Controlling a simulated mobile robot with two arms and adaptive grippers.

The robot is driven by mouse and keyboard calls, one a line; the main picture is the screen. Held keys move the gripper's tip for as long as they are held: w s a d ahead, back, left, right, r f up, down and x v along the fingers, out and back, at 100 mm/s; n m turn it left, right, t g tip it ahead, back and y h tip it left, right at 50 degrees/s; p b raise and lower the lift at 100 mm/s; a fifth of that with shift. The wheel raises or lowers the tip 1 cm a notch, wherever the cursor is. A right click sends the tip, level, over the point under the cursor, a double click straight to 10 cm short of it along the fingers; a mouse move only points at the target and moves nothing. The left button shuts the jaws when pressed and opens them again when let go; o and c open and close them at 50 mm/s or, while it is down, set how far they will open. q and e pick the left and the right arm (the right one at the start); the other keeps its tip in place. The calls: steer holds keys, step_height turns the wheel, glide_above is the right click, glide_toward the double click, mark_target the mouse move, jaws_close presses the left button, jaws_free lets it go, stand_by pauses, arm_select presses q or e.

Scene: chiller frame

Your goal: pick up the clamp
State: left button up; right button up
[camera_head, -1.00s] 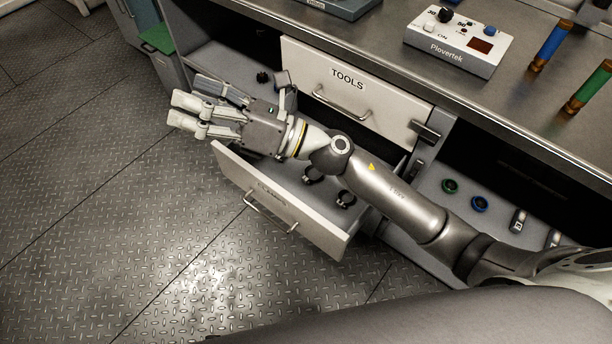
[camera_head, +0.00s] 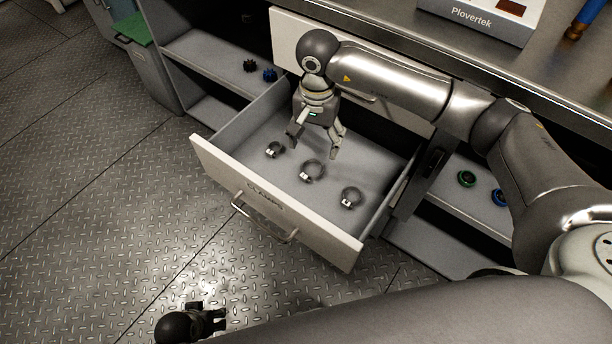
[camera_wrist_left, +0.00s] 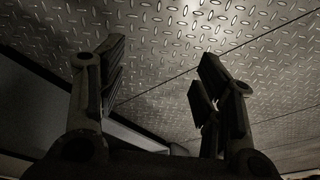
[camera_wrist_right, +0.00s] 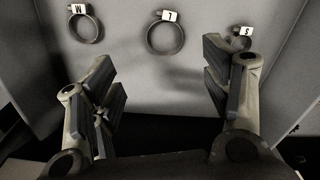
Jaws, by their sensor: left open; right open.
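Three metal ring clamps lie apart in the open drawer (camera_head: 232,165): a small one (camera_head: 275,150), a larger middle one (camera_head: 311,171) and one at the right (camera_head: 351,196). In the right wrist view they carry white tags: M (camera_wrist_right: 86,27), L (camera_wrist_right: 165,36) and S (camera_wrist_right: 240,42). My right gripper (camera_head: 315,148) points down over the back part of the drawer, open and empty, with the clamps beyond its fingertips (camera_wrist_right: 165,65). My left gripper (camera_head: 215,320) is low over the floor in front of the drawer, open and empty; its fingers (camera_wrist_left: 155,65) show in the left wrist view.
A closed white drawer (camera_head: 290,35) is above, under the metal counter (camera_head: 400,20). Green (camera_head: 466,179) and blue (camera_head: 499,197) rings lie on the right shelf. Dark and blue knobs (camera_head: 260,71) sit on the left shelf. The floor in front is clear.

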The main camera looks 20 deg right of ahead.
glide_above(312, 173)
steer(key=f, duration=0.5)
steer(key=shift+s+d, duration=0.15)
steer(key=shift+d, duration=0.05)
steer(key=f, duration=0.3)
steer(key=f+b, duration=0.1)
steer(key=shift+a+f, duration=0.25)
steer(key=shift+f, duration=0.1)
steer(key=shift+w+f, duration=0.2)
steer(key=shift+f, duration=0.15)
arm_select(q)
steer(key=r, duration=0.3)
steer(key=shift+w+r, duration=0.3)
steer(key=shift+w, duration=0.1)
arm_select(e)
steer(key=c, duration=1)
